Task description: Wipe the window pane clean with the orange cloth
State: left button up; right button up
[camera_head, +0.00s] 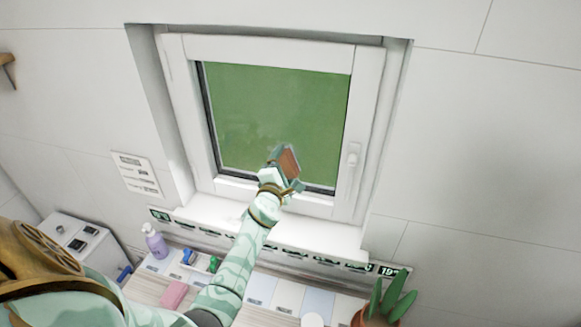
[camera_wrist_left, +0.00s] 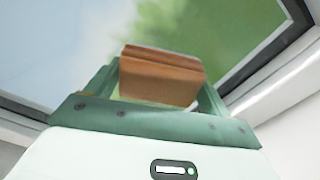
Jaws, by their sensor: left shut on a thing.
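The window pane (camera_head: 270,110) is set in a white frame and shows green behind it. In the left wrist view the pane (camera_wrist_left: 205,25) looks hazy on the left and has a clearer, greener patch near the middle. My left gripper (camera_head: 283,168) is raised in front of the pane's lower part. It is shut on the orange cloth (camera_head: 289,160), which looks like a folded brown-orange block. The cloth also shows between the fingers in the left wrist view (camera_wrist_left: 160,76). I cannot tell whether it touches the glass. My right gripper is not in view.
The window handle (camera_head: 352,160) is on the right of the frame. Below the white sill (camera_head: 300,232) are a lilac pump bottle (camera_head: 155,241), a pink block (camera_head: 173,295) and a potted cactus (camera_head: 385,305). The wall right of the window is bare.

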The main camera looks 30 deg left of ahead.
aim_at(304, 155)
pick_arm(q)
jog(key=shift+s+a, duration=0.35)
jog(key=shift+a, duration=0.7)
jog(key=shift+s+a, duration=0.3)
jog(key=shift+a, duration=0.8)
jog(key=shift+s+a, duration=0.35)
jog(key=shift+a, duration=0.7)
jog(key=shift+w+r, duration=0.1)
jog(key=shift+r, duration=1.05)
jog(key=shift+w+d+f, duration=0.1)
jog(key=shift+w+d, duration=0.45)
jog(key=shift+d, duration=1.25)
jog(key=shift+w+d, duration=0.5)
jog(key=shift+d, duration=1.25)
jog(key=shift+w+d+f, duration=0.1)
jog(key=shift+w+d, duration=0.45)
jog(key=shift+d, duration=1.25)
